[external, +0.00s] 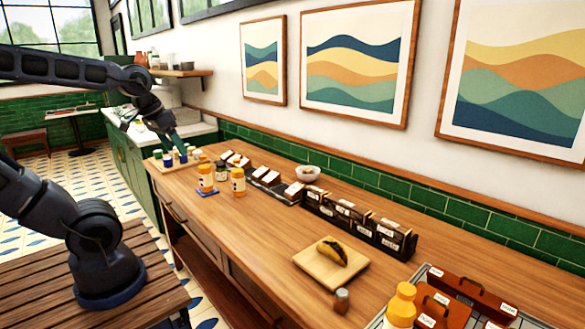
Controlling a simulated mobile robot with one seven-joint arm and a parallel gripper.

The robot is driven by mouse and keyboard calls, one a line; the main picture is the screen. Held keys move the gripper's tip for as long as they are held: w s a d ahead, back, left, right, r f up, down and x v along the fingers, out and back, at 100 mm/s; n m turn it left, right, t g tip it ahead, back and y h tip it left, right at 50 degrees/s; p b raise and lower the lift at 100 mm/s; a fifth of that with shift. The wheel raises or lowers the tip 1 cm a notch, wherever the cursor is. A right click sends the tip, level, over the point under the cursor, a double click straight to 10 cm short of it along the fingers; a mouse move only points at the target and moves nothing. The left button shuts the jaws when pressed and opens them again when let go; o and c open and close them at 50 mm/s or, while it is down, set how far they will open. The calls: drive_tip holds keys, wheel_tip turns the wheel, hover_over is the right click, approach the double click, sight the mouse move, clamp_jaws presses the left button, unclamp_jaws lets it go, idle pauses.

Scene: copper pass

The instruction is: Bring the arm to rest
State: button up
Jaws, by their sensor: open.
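My arm reaches in from the left in the external view, from its base on a slatted wooden surface. My gripper (174,144) is at the far end of the wooden counter (262,238), above or beside a small wooden tray (156,163). The tray holds several small jars with dark blue or green parts. The gripper is small here, and I cannot tell whether the fingers touch a jar.
Orange-labelled bottles (206,178) stand near the tray, one on a blue mat. Dark bins (345,215) line the wall beside a white bowl (308,173). A taco (332,252) lies on a board (309,262). A small metal shaker (341,300) stands nearer. The counter's front strip is mostly clear.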

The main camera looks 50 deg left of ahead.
drive_tip(key=shift+s+d+f+m, duration=0.15)
drive_tip(key=shift+s+m, duration=0.25)
drive_tip(key=shift+s, duration=0.15)
drive_tip(key=shift+s+d+f+m, duration=0.1)
drive_tip(key=shift+s+d+m, duration=0.05)
drive_tip(key=shift+s+m, duration=0.3)
